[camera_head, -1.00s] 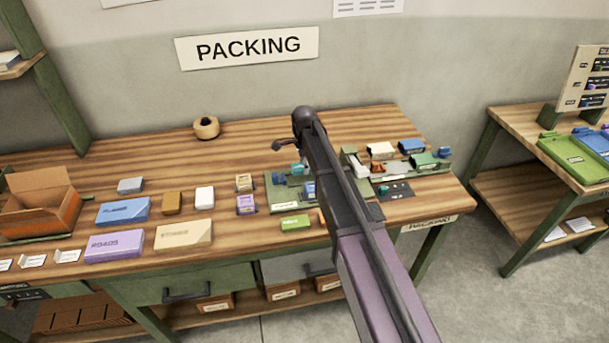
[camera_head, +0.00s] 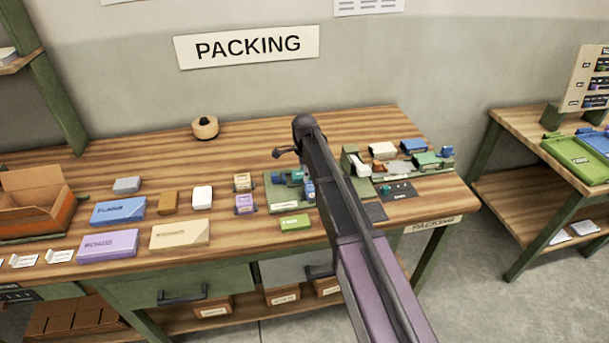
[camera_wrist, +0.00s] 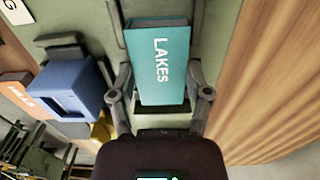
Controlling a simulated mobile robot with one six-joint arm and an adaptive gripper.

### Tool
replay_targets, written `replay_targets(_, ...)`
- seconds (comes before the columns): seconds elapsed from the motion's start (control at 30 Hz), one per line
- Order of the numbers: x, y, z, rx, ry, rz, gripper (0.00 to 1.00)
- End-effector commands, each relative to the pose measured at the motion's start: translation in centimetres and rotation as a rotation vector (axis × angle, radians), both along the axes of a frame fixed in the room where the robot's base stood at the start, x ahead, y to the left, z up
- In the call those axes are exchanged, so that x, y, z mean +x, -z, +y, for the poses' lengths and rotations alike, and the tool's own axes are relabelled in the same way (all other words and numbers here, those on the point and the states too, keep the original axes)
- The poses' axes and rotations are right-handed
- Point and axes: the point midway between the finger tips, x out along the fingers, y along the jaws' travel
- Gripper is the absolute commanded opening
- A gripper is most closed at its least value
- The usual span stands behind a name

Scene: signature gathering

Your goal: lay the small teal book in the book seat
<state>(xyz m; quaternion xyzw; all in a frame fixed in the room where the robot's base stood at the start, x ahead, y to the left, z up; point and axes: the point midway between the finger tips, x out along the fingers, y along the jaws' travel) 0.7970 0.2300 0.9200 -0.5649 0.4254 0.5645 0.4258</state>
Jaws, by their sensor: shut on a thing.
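The small teal book (camera_wrist: 161,62), marked LAKES, lies between the fingers of my gripper (camera_wrist: 160,82) in the wrist view. The gripper is shut on it. The book is over the green board (camera_wrist: 72,18), with a dark slot edge showing just below its near end. I cannot tell whether it touches the board. In the head view a small bit of teal shows beside my arm, above the green board (camera_head: 284,208); my arm hides much of this area.
A blue block (camera_wrist: 72,88) stands close left of the gripper, by an orange book (camera_wrist: 22,98) marked HILLS. Bare wood (camera_wrist: 258,95) lies to the right.

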Motion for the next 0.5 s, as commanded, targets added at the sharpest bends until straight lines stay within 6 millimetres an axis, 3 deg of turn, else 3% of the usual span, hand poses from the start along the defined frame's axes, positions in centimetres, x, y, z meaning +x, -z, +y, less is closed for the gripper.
replay_targets(0.37, 0.01, 0.36, -0.02, 0.000, 0.000, 0.000, 0.16)
replay_targets(0.4, 0.01, 0.30, -0.03, 0.000, 0.000, 0.000, 0.69)
replay_targets(0.5, 0.01, 0.25, -0.03, 0.000, 0.000, 0.000, 0.97)
